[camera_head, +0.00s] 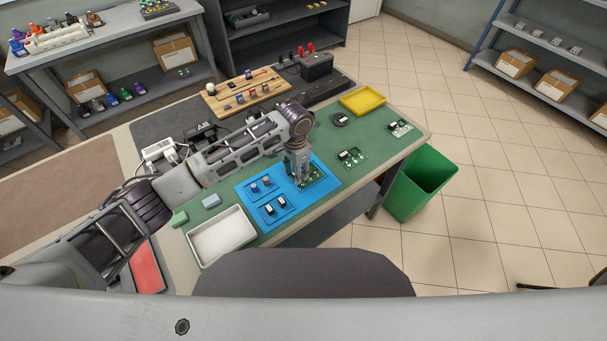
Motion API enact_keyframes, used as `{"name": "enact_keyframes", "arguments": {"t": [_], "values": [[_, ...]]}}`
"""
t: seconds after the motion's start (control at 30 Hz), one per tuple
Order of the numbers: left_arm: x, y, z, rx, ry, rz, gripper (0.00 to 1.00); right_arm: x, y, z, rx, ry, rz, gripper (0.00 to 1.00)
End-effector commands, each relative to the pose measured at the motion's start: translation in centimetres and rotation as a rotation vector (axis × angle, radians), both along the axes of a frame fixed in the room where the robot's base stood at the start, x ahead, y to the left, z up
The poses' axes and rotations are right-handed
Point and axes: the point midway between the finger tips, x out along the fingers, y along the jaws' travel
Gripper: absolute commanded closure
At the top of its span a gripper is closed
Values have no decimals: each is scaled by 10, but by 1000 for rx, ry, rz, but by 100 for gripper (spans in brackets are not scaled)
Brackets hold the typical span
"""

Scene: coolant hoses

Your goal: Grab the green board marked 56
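Several green circuit boards lie on the table. One board (316,178) is on the blue tray (243,188), partly hidden behind my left gripper (305,184). A second green board (352,158) lies on the green mat right of the tray, and a third (401,128) is near the table's right corner. No number is readable on any board. My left gripper points down over the left part of the board on the tray. I cannot tell whether it touches the board or how far its fingers are apart. My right gripper is not in view.
The blue tray also holds small cylindrical and black parts. A white tray (222,236), a yellow tray (362,100) and a dark round object (340,119) are on the table. A green bin (418,184) stands at the table's right side. The mat around the second board is clear.

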Motion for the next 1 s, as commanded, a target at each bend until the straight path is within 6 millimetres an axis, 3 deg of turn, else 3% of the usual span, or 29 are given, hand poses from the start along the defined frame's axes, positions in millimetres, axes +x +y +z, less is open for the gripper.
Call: {"name": "enact_keyframes", "arguments": {"t": [0.37,0.7,1.0], "values": [[0,0,0,-1,-1,0,58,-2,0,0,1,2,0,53],[0,0,0,-1,-1,0,100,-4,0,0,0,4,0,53],[0,0,1,-1,-1,0,100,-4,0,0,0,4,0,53]]}}
